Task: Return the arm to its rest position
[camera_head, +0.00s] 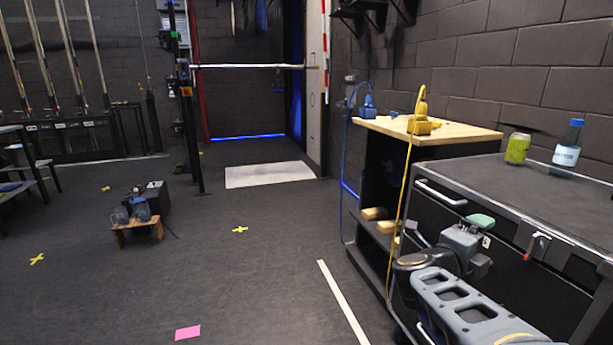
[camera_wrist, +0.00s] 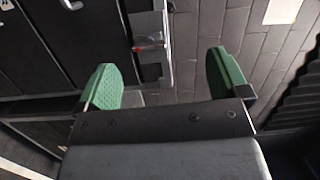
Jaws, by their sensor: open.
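My gripper (camera_wrist: 165,82) shows in the wrist view with its two green fingers spread wide apart and nothing between them. In the head view my arm reaches up from the bottom right, and the gripper (camera_head: 480,222) is beside the front of the black cabinet (camera_head: 470,170), below its top edge. Only one green fingertip shows clearly there. A green can (camera_head: 517,148) and a white bottle with a blue cap (camera_head: 567,143) stand upright on the cabinet top, above and right of the gripper and apart from it.
A wood-topped stand (camera_head: 455,133) with a yellow device (camera_head: 422,125) and a blue device (camera_head: 367,108) is behind the gripper. A red-tipped latch (camera_head: 537,247) and a handle (camera_head: 441,192) stick out from the cabinet front. The dark floor on the left is mostly open.

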